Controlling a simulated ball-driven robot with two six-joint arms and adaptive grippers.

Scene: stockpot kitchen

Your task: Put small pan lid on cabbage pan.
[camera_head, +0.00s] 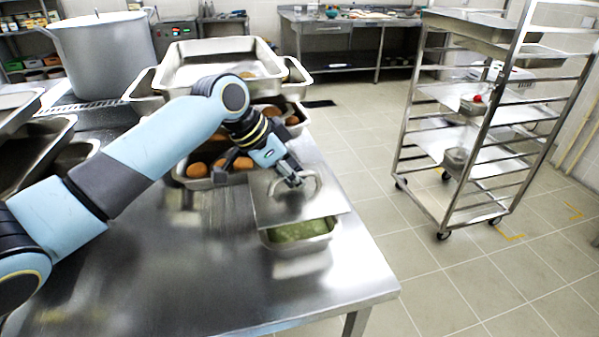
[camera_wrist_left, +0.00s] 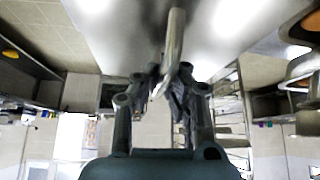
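My left gripper (camera_head: 296,180) is shut on the bar handle of the small pan lid (camera_head: 268,207), a flat steel plate. In the left wrist view the handle (camera_wrist_left: 175,45) passes between the fingers (camera_wrist_left: 167,85), with the lid's shiny surface (camera_wrist_left: 235,35) beyond them. The cabbage pan (camera_head: 301,244), a small steel pan with green contents, stands near the table's right edge. The lid overlaps the pan's far part in the head view. The pan's near part shows below the lid, and I cannot tell whether they touch. My right gripper is not in view.
Behind the lid, a steel pan (camera_head: 181,172) holds several brown round items. Large empty pans (camera_head: 215,48) and a stockpot (camera_head: 104,60) stand farther back. The steel table (camera_head: 190,285) is clear at the front. A rack trolley (camera_head: 420,130) stands on the floor at right.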

